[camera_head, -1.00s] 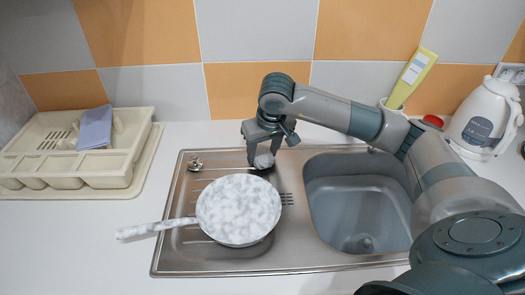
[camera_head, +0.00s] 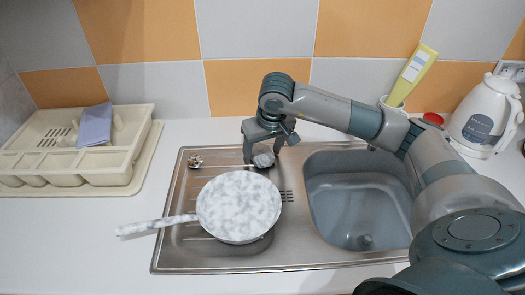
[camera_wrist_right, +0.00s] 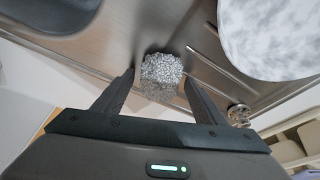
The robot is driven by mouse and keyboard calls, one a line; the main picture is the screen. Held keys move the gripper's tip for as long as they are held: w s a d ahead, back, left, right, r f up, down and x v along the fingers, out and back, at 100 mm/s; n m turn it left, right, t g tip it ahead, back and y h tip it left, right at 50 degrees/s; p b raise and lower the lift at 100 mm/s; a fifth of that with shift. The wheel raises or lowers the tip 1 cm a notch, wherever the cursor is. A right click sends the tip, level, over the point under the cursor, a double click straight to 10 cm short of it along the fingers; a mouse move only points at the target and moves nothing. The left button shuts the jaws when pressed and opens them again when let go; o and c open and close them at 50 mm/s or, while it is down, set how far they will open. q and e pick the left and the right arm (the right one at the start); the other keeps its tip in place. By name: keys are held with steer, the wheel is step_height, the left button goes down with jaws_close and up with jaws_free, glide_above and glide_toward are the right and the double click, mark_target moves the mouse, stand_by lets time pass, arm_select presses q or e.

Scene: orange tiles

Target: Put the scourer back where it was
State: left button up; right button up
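The scourer (camera_head: 263,160) is a grey, curly metal-wool ball on the steel sink's drainboard (camera_head: 215,165), just behind the pan. It also shows in the right wrist view (camera_wrist_right: 161,76), at the fingertips, with its reflection in the steel. My right gripper (camera_head: 263,158) points down over it, one finger on each side. The fingers are open, with small gaps beside the scourer in the right wrist view (camera_wrist_right: 160,78). My left gripper is in neither view.
A marbled pan (camera_head: 239,207) lies in front of the scourer, handle to the left. A sink strainer (camera_head: 195,161) sits left. The basin (camera_head: 355,205) is right. A cutlery tray (camera_head: 75,150), a kettle (camera_head: 484,115) and a yellow-green tube (camera_head: 413,75) stand around the sink.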

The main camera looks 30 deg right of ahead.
steer(key=shift+r, duration=0.1)
steer(key=shift+v, duration=1.2)
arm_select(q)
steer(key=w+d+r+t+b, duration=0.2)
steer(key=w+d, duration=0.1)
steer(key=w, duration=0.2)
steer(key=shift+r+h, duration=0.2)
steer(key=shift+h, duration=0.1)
arm_select(e)
steer(key=v, duration=0.9)
steer(key=shift+r, duration=0.3)
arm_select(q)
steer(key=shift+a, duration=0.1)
arm_select(e)
steer(key=shift+s, duration=0.1)
